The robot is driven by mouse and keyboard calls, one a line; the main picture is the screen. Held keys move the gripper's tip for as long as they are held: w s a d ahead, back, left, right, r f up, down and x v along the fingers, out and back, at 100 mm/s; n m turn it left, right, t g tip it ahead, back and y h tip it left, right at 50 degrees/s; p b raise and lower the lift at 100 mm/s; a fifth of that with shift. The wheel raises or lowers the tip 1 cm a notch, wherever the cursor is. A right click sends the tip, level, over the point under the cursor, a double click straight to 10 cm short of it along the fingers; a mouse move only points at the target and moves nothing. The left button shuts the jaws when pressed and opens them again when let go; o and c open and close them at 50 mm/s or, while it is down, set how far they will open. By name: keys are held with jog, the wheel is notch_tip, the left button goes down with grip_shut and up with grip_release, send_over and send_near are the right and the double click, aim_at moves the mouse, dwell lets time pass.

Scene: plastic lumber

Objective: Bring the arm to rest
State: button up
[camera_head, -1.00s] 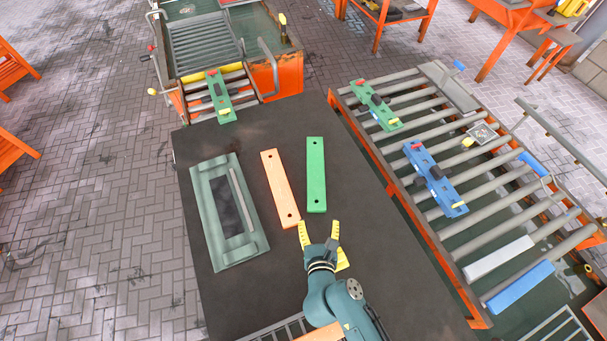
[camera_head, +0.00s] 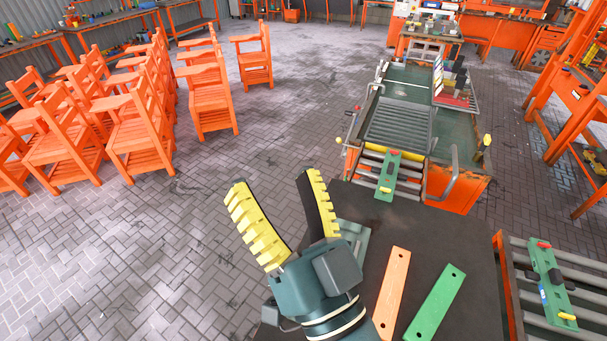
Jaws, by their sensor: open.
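My gripper (camera_head: 279,202) is open and empty, with its two yellow-padded black fingers spread apart. It is raised up close to the camera at the lower middle, pointing up in the picture. It covers most of the grey-green tray (camera_head: 352,232) on the dark table (camera_head: 455,228). An orange plank (camera_head: 393,291) and a green plank (camera_head: 436,303) lie on the table to the right of my gripper, apart from it. Their near ends are close to or past the bottom of the picture.
A roller conveyor (camera_head: 385,163) with a green fixture (camera_head: 389,176) stands beyond the table. Another conveyor (camera_head: 585,290) with a green fixture (camera_head: 549,285) is at the right. Several orange chairs (camera_head: 141,125) stand at the upper left. Open paved floor (camera_head: 120,250) lies left of my gripper.

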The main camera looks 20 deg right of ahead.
jog(key=s+r+h, duration=0.1)
jog(key=s+d+r+n+h, duration=0.1)
jog(key=h, duration=0.1)
jog(key=s+r+h, duration=0.1)
jog(key=r+h, duration=0.1)
jog(key=shift+s+d+n, duration=0.3)
jog(key=shift+s+d, duration=0.05)
jog(key=shift+d, duration=0.05)
notch_tip(320, 180, up, 22)
jog(key=p, duration=2.2)
